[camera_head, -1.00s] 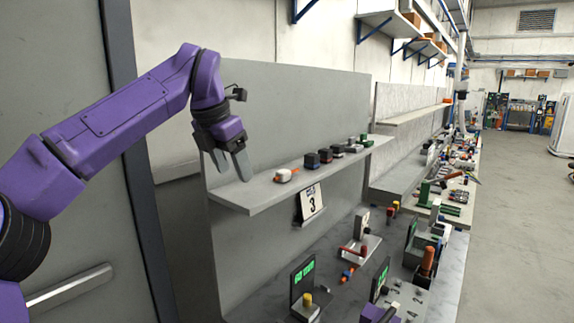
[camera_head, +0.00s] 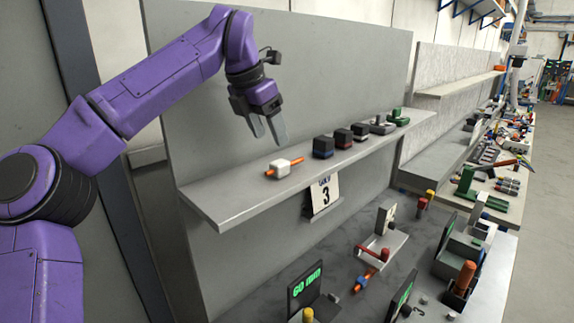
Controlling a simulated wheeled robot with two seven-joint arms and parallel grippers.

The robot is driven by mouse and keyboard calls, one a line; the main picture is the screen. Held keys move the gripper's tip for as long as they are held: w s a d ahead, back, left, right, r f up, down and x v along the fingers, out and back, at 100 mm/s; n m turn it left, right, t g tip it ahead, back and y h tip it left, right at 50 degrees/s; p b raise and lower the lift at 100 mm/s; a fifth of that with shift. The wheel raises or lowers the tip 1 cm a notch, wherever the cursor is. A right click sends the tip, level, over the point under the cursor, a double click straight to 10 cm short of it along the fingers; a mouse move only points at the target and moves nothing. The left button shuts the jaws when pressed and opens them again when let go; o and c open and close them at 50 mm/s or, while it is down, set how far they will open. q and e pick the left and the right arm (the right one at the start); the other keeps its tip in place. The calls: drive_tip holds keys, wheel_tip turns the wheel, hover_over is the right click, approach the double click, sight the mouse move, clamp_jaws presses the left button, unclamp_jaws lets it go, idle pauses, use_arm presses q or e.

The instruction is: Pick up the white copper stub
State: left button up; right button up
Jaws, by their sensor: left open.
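The white copper stub (camera_head: 280,169) sits on the grey shelf, with a white block in the middle and a copper-orange rod sticking out on both sides. My left gripper (camera_head: 267,140) is open and empty, its two grey fingers pointing down. It hangs above the shelf, a little above the stub in the picture and apart from it. My right gripper is not in view.
Dark blocks (camera_head: 323,146) and a green part (camera_head: 397,117) stand in a row along the grey shelf (camera_head: 225,198), right of the stub. A sign with a 3 (camera_head: 324,193) hangs below its edge. The bench below holds a display (camera_head: 305,287) and several fixtures.

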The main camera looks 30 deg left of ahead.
sight(281, 162)
use_arm(q)
drive_tip(key=shift+s+d+f, duration=0.15)
drive_tip(key=shift+f, duration=0.8)
drive_tip(key=x, duration=0.2)
drive_tip(key=p+x, duration=0.1)
drive_tip(key=x, duration=0.3)
drive_tip(key=shift+d+r+p, duration=0.2)
drive_tip(key=shift+d+p, duration=0.1)
drive_tip(key=shift+p, duration=0.1)
drive_tip(key=shift+f, duration=0.1)
drive_tip(key=shift+c, duration=0.3)
drive_tip(key=c, duration=1)
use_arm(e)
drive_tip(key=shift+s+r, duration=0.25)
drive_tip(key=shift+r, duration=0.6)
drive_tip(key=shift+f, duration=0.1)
